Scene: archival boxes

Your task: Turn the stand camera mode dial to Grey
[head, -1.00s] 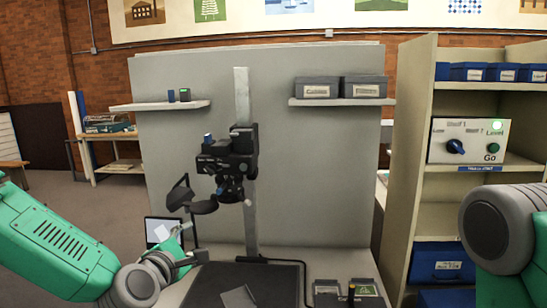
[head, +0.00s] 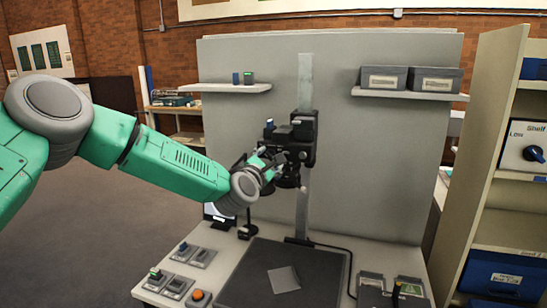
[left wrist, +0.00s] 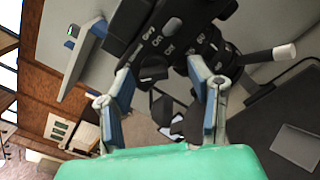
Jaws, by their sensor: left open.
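The stand camera (head: 303,135) is a black body on a grey upright column, above a dark baseboard (head: 262,262). My left gripper (head: 272,160) is at the camera's left side, partly hidden by its own wrist. In the left wrist view my left gripper (left wrist: 160,72) is open, with one finger on either side of a small dark knob, seemingly the mode dial (left wrist: 153,69), on the black camera body (left wrist: 165,25). I cannot tell whether the fingers touch it. My right gripper is out of view.
A pale sheet (head: 284,279) lies on the baseboard. Small switch boxes (head: 175,286) and an orange button (head: 198,295) are at the front left. Shelves with grey boxes (head: 384,79) are on the panel behind. A shelf unit (head: 490,150) stands at right.

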